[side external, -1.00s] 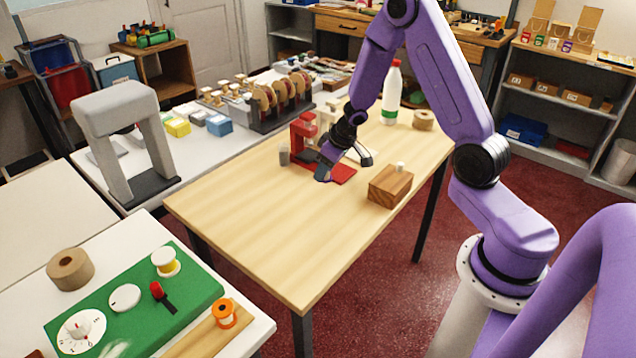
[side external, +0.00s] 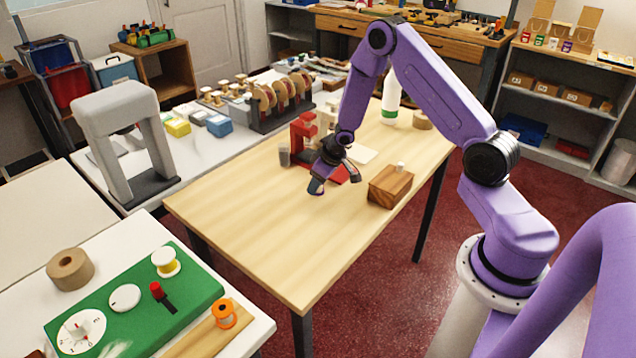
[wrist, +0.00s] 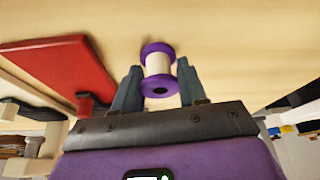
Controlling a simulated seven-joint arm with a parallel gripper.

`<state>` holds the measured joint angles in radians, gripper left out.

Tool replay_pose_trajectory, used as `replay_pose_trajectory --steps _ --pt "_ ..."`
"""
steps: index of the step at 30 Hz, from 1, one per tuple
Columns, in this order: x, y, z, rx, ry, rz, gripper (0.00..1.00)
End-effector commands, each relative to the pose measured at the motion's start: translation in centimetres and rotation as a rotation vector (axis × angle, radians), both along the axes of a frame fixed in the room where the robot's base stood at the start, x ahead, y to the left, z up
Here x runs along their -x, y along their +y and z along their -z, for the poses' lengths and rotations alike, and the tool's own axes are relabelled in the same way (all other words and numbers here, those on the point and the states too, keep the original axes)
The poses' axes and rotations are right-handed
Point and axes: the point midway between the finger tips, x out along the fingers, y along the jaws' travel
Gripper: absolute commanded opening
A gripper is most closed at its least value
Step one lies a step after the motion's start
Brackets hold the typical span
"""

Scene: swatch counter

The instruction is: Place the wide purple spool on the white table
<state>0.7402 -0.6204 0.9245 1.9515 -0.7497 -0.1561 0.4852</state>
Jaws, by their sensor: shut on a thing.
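My gripper (side external: 320,178) is over the light wooden table (side external: 250,220), just in front of the red device. In the wrist view my gripper (wrist: 158,88) is shut on the purple spool (wrist: 159,62), with one finger on each side. The spool has purple flanges and a pale middle. In the side view it is mostly hidden by the fingers. A white table (side external: 118,245) stands at the front left, apart from the wooden table.
A green board (side external: 205,285) and a brown roll (side external: 70,268) take up much of the front white table. On the wooden table are a red device (side external: 303,135), a wooden block (side external: 390,186) and a bottle (side external: 391,98). A grey arch (side external: 118,98) stands behind.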

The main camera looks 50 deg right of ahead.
Motion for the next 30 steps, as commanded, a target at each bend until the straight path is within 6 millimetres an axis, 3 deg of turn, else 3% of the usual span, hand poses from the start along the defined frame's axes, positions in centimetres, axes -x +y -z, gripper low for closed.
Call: replay_pose_trajectory --steps 11,12,14,15,25,30 --pt "0.0 0.0 0.3 -0.001 0.001 0.002 0.08" --pt "0.0 0.0 0.4 0.000 0.001 0.000 0.45" --pt "0.0 0.0 0.3 0.000 0.001 0.000 0.64" --pt "0.0 0.0 0.3 0.000 0.001 0.000 0.67" --pt "0.0 0.0 0.1 0.000 0.000 0.001 0.67" --pt "0.4 -0.1 -1.1 0.000 -0.001 0.001 0.67"
